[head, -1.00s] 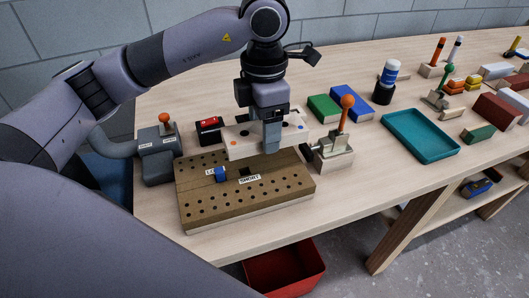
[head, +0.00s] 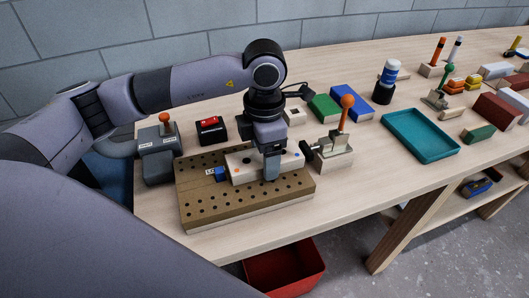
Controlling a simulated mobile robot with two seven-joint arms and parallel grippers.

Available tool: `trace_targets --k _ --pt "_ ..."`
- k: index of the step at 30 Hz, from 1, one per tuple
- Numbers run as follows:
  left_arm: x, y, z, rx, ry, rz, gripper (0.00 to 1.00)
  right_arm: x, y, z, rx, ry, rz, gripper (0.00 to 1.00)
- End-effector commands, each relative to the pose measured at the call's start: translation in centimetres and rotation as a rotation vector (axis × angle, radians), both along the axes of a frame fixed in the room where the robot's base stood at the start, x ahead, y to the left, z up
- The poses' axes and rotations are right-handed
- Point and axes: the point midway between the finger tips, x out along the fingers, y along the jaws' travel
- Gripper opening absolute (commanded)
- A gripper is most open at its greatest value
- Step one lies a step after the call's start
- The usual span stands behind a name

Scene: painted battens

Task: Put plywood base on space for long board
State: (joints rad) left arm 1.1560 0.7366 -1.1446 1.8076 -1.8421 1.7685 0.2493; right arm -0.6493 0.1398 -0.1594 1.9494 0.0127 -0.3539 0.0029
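The plywood base (head: 240,168) is a pale flat board with small coloured dots. My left gripper (head: 271,172) is shut on it, pointing down from above. The "SHORT" label is hidden behind the plywood base and gripper. My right gripper is not in view.
An orange-knobbed clamp (head: 335,150) stands close at the right end of the drilled board. A grey orange-knobbed box (head: 160,155) and a black-and-red box (head: 211,130) are at the left. A teal tray (head: 421,137) lies to the right. A red bin (head: 285,268) is below the table edge.

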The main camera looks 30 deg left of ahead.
Motion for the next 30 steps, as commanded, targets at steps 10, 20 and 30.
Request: trace_targets --k 10,20,30 --pt "0.0 0.0 0.1 0.0 0.001 0.0 0.89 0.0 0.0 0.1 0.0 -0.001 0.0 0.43" --pt "0.1 -0.1 4.6 -0.002 -0.006 -0.001 0.89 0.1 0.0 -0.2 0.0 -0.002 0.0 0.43" --pt "0.0 0.0 11.1 0.0 -0.001 0.0 0.89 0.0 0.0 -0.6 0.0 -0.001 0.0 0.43"
